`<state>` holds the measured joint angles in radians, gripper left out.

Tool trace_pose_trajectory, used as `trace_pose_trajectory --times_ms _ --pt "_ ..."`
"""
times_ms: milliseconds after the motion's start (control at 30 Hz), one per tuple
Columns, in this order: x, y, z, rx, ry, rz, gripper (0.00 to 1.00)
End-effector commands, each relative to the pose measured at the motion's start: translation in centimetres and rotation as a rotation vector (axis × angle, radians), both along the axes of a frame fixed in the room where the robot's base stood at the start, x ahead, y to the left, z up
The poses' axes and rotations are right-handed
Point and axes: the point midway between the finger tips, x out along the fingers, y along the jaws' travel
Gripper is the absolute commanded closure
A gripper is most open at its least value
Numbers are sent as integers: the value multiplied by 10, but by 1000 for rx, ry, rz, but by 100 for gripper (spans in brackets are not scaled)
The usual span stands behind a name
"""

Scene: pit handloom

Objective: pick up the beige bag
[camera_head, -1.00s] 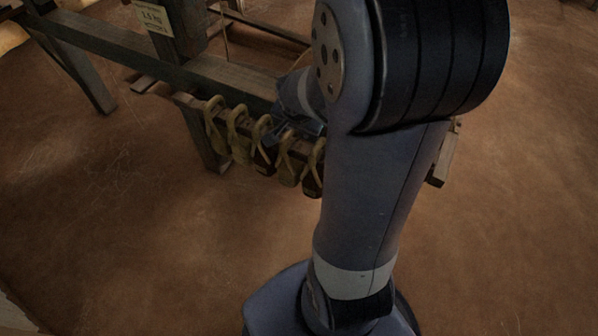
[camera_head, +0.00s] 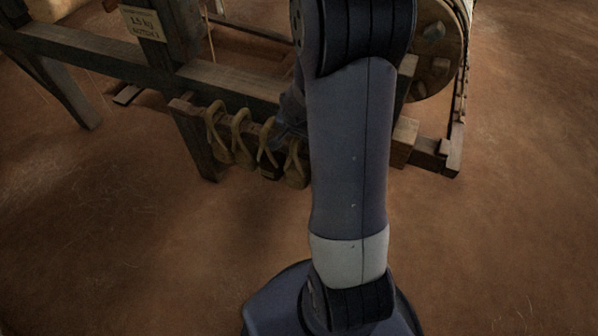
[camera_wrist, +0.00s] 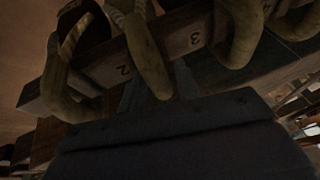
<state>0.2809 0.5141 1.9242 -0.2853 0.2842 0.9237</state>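Several drab beige to olive bags with looped straps hang in a row from a wooden rail in the head view. One bag (camera_head: 242,152) hangs left of my gripper (camera_head: 279,138), and another bag (camera_head: 295,172) hangs just right of it; a darker one sits between. I cannot tell which is the beige bag the task names. In the dim wrist view, bluish fingers of my gripper (camera_wrist: 157,88) appear apart, with a beige strap loop (camera_wrist: 147,58) between or just beyond them. Contact cannot be seen. My arm hides the right end of the row.
The rail (camera_wrist: 186,40) carries the numbers 2 and 3. The dark loom frame (camera_head: 228,78) stands behind, with a paper label (camera_head: 142,23) reading 1.5 kg. A round drum (camera_head: 435,50) and wooden beam ends are at right. The brown floor in front is clear.

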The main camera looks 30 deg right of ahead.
Motion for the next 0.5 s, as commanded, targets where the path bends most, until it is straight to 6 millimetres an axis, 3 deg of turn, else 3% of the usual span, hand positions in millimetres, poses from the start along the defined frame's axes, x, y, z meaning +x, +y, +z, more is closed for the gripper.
trace_pose_trajectory --times_ms 233,500 --pt "1 0 -1 0 -1 0 69" --pt "0 0 -1 0 0 0 90"
